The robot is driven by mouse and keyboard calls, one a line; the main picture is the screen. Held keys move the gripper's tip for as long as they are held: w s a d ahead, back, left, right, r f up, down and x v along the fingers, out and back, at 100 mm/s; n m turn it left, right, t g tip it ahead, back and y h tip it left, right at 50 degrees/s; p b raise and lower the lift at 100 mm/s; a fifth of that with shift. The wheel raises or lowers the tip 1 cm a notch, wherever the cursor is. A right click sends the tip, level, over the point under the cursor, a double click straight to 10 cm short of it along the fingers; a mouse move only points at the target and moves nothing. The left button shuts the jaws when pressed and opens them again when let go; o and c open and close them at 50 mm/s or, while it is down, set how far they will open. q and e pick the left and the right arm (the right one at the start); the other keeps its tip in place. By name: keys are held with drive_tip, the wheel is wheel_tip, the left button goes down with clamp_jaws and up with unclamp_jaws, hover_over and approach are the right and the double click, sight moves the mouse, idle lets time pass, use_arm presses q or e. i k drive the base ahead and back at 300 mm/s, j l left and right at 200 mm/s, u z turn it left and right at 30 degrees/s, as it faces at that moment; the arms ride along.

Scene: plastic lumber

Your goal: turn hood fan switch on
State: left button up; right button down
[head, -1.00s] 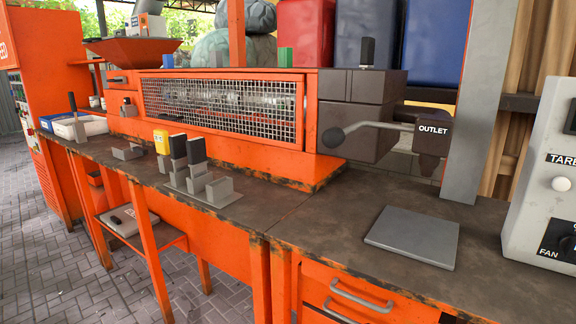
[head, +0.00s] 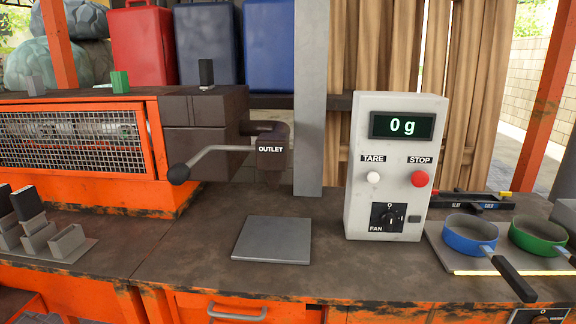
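The fan switch (head: 387,217) is a black rotary knob on a dark plate labelled FAN, with a small 0 mark above it. It sits low on the front of a pale grey control box (head: 355,165). The box stands on the dark worktop, right of centre in the head view. Its display (head: 402,125) reads 0 g. Below the display are a white TARE button (head: 373,178) and a red STOP button (head: 419,179). The knob's exact angle is too small to tell. Neither of my grippers is in view.
A flat grey plate (head: 272,240) lies on the worktop (head: 190,255) left of the box. The OUTLET arm with its lever (head: 205,158) juts out behind it. Blue (head: 469,231) and green (head: 538,234) pans stand to the right. The worktop before the box is clear.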

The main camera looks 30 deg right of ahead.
sight(388, 218)
drive_tip(key=z, duration=1.6)
